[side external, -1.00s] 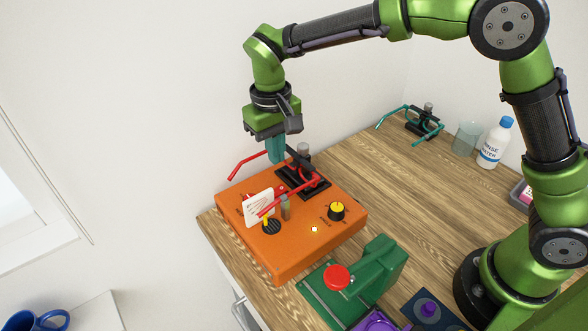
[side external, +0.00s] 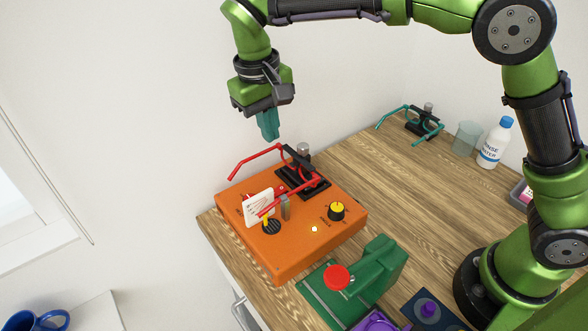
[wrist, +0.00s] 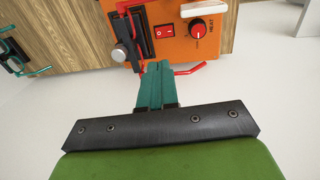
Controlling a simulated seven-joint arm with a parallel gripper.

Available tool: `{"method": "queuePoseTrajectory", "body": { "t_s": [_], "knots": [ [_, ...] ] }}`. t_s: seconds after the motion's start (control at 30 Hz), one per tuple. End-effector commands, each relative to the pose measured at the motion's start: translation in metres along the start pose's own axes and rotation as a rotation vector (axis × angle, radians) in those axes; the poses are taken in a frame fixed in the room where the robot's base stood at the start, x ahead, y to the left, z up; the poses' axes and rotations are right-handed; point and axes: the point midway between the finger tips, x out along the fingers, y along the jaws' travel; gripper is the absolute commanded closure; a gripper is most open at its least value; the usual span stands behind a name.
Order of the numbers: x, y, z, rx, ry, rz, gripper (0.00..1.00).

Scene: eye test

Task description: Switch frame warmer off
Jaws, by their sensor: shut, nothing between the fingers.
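The frame warmer is an orange box (side external: 300,245) on the wooden bench, and it also shows in the wrist view (wrist: 209,46). A red rocker switch (wrist: 164,31) sits on its top beside a red dial (wrist: 198,28) marked HEAT; I cannot tell which side is pressed. A small pale-yellow lamp (side external: 314,229) looks bright. Red glasses (side external: 256,160) rest on the black clamp (side external: 312,191). My gripper (side external: 269,136) is shut and empty, in the air above the far side of the box. Its teal fingers (wrist: 156,72) touch nothing.
A white card (side external: 259,207), a yellow lever (side external: 266,219) and a black-yellow knob (side external: 337,211) stand up from the box. A green press with a red button (side external: 337,278) is in front. Teal glasses (side external: 424,139), a beaker (side external: 466,138) and a bottle (side external: 495,143) stand behind.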

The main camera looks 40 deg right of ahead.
Motion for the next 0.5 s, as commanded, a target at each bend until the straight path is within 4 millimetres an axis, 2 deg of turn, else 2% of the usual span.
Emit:
{"method": "queuePoseTrajectory", "body": {
  "t_s": [0.3, 0.5],
  "knots": [
    [0.002, 0.001, 0.000, 0.001, 0.000, 0.006, 1.00],
    [0.026, 0.001, 0.000, 0.000, -0.002, 0.007, 1.00]
  ]
}}
